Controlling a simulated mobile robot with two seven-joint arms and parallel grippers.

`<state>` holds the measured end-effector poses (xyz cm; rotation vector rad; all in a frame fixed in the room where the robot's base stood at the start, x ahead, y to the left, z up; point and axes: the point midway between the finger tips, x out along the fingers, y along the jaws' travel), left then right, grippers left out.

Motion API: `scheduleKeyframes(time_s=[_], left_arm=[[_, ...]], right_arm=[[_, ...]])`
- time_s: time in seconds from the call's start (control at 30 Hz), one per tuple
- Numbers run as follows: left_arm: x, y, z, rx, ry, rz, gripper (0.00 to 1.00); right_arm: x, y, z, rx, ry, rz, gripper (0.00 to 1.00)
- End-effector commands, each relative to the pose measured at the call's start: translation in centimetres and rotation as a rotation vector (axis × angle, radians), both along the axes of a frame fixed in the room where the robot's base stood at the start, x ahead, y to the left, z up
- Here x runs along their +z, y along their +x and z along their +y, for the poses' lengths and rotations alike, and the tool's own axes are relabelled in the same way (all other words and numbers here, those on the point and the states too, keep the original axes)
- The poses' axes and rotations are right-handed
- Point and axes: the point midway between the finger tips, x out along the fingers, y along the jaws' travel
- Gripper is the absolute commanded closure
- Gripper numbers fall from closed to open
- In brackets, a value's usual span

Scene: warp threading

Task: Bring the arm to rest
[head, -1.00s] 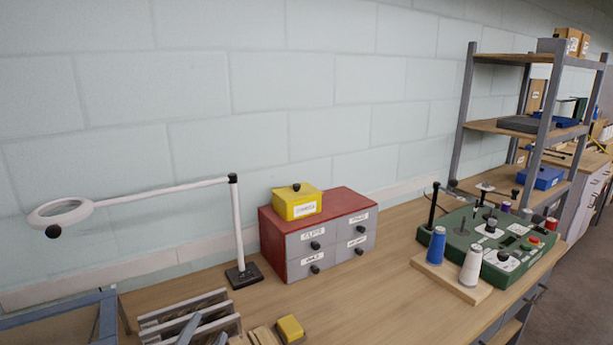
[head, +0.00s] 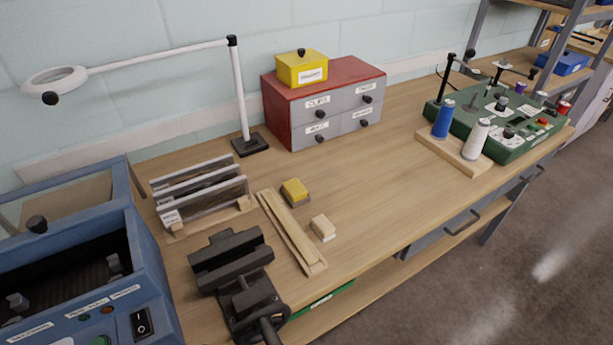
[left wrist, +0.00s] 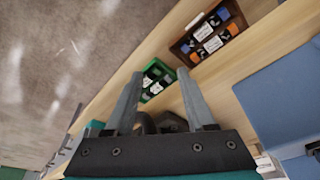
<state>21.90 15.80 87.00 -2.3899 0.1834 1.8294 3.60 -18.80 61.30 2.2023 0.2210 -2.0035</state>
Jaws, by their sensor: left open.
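My left gripper (left wrist: 158,98) shows in the left wrist view with its two grey fingers spread apart and nothing between them. Beyond the fingers are a wooden surface, a green bin (left wrist: 158,80) with dark items and a brown box (left wrist: 208,35) with labelled items. These lie past the fingertips, and I see no contact. Neither gripper shows in the head view. The right gripper is in no view.
A black vise (head: 232,262) stands at the bench's front edge beside a blue machine (head: 155,270). A slotted rack (head: 205,190), wooden strips (head: 290,232), a red drawer cabinet (head: 278,115), a lamp (head: 241,95) and a green threading unit (head: 515,145) stand on the bench.

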Motion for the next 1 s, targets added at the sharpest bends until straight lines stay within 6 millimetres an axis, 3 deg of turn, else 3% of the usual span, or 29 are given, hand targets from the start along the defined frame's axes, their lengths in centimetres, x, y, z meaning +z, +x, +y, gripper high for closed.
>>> scheduleKeyframes(time_s=[0.03,0.27,0.6,0.8,1.0], left_arm=[[-2.6,-0.2,0.0,-0.002,0.002,0.015,0.45],[-12.6,-1.9,0.2,-0.009,0.005,0.05,0.45],[-25.7,-8.1,1.0,-0.022,0.012,0.109,0.45],[-31.5,-13.0,1.9,-0.029,0.017,0.142,0.45],[-34.6,-16.9,2.7,-0.035,0.021,0.163,0.45]], right_arm=[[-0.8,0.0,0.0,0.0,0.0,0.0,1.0],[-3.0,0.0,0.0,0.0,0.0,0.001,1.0],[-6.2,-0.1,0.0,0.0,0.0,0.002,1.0],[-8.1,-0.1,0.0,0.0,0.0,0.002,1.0],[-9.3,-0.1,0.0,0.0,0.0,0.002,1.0]])
